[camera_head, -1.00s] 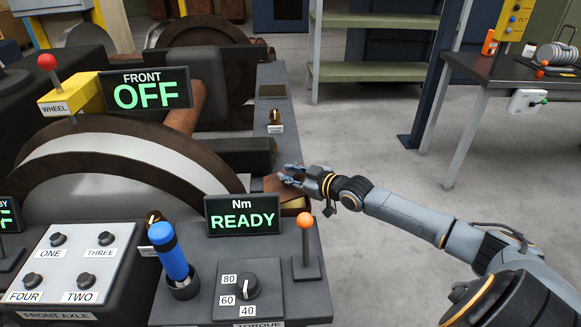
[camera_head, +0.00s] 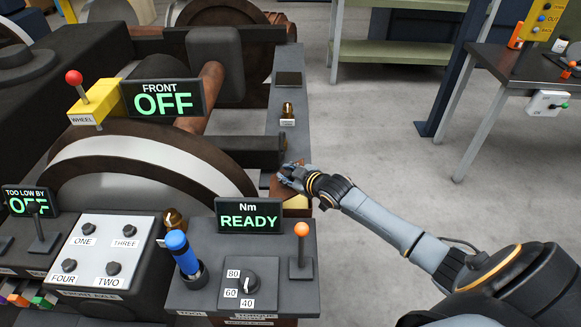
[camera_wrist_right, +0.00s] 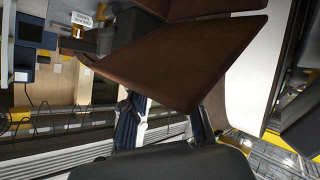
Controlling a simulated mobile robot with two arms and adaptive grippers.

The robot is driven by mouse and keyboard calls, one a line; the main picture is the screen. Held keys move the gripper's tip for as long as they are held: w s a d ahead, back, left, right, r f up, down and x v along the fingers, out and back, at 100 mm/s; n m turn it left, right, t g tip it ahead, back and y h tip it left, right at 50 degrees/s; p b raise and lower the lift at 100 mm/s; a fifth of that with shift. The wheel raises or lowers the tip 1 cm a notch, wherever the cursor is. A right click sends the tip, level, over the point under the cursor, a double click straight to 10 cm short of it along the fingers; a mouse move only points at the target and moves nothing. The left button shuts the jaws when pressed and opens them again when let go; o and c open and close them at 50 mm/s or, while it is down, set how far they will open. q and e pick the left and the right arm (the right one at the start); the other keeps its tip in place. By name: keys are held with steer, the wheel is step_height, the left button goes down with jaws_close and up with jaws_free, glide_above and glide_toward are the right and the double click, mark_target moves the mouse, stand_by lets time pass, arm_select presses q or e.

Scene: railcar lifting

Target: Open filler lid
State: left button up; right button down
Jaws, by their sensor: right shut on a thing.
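The brown lid (camera_head: 276,187) shows in the head view at the right edge of the machine, behind the READY display. It is partly hidden by my right gripper (camera_head: 287,173). My right gripper is shut on the lid's edge. In the right wrist view a large brown panel (camera_wrist_right: 185,62), which looks like the lid, fills the upper middle and appears tilted. The gripper fingers (camera_wrist_right: 165,125) show below it, partly hidden by it. A small yellowish part (camera_head: 296,203) shows just below the gripper. My left gripper is not in view.
The READY display (camera_head: 248,216), an orange-knobbed lever (camera_head: 301,250) and a blue-handled tool (camera_head: 181,252) stand close in front of the lid. A small brass fitting (camera_head: 288,111) stands behind it. Open floor (camera_head: 380,140) lies to the right, before a dark table (camera_head: 510,75).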

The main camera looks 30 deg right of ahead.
steer(key=a+g+h+p, duration=0.1)
steer(key=p, duration=0.1)
steer(key=w+a+r+n+p, duration=0.1)
steer(key=p, duration=0.2)
steer(key=w+a+n+g+h+p, duration=0.1)
steer(key=p, duration=0.1)
steer(key=shift+a+r+g+h+p, duration=0.3)
steer(key=shift+a+r, duration=0.1)
steer(key=shift+w+a+n+h+p, duration=0.2)
steer(key=shift+a+n+h+p, duration=0.1)
steer(key=shift+a+p, duration=0.05)
steer(key=shift+w+a+f+n+g+h+b, duration=0.25)
steer(key=shift+w+a+n+g+h, duration=0.25)
steer(key=shift+a+h, duration=0.2)
steer(key=shift+w+a+f+n+g+h+b, duration=0.1)
steer(key=shift+w+a+f+n+g+h, duration=0.25)
steer(key=shift+a+g+h, duration=0.35)
steer(key=shift+w+a+f+n+g+h+b, duration=0.25)
steer(key=shift+w+a+n+h, duration=0.25)
steer(key=shift+a, duration=0.35)
steer(key=c, duration=1.1)
jaws_free()
steer(key=shift+a+r, duration=0.1)
steer(key=shift+r, duration=0.05)
steer(key=shift+o, duration=0.2)
steer(key=shift+r, duration=0.1)
